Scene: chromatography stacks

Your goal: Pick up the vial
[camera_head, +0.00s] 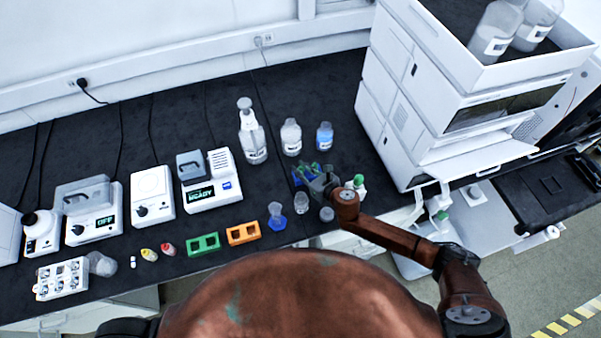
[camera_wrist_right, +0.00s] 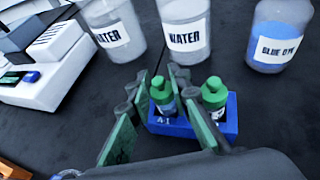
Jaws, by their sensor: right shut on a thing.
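A small vial with a green cap (camera_wrist_right: 161,90) stands in the left slot of a blue rack (camera_wrist_right: 180,130) marked A1, in the right wrist view. My right gripper (camera_wrist_right: 158,82) has its two fingers on either side of this vial and is shut on it. The vial's lower part is hidden in the rack. A second green-capped vial (camera_wrist_right: 214,93) stands in the right slot, just outside the right finger. In the head view my right gripper (camera_head: 313,178) covers much of the blue rack (camera_head: 297,176). My left gripper does not show.
Two water bottles (camera_wrist_right: 185,28) (camera_wrist_right: 112,28) and a blue dye bottle (camera_wrist_right: 275,35) stand just behind the rack. A blue-based beaker (camera_head: 277,217), glass jars (camera_head: 301,203) and green and orange racks (camera_head: 243,233) lie in front. A white instrument stack (camera_head: 440,100) stands at the right.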

